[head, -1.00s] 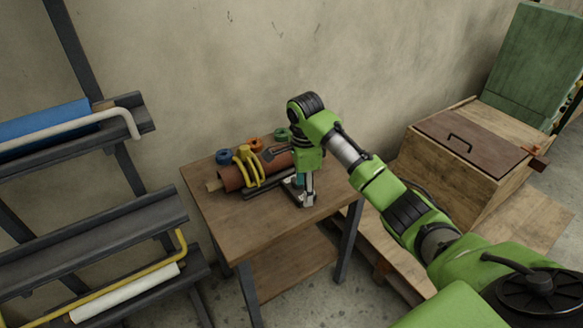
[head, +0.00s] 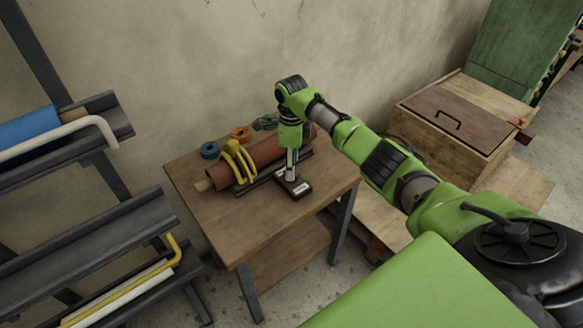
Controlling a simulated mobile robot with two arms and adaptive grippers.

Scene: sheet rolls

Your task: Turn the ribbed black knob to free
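My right arm reaches in from the right over the wooden table (head: 215,232). My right gripper (head: 291,172) points down above a small black block (head: 293,187) with a white label, near the table's back right. The gripper is small here, and I cannot tell whether its fingers are open or shut, or whether they touch anything. I cannot make out the ribbed black knob; the gripper and arm may hide it. My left gripper is not in view.
A brown roll (head: 262,152) with a yellow clamp (head: 236,161) lies on the table. Blue (head: 210,150) and orange (head: 241,133) tape rolls stand behind. A rack (head: 90,232) stands left, a wooden crate (head: 478,138) right. The table's front is clear.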

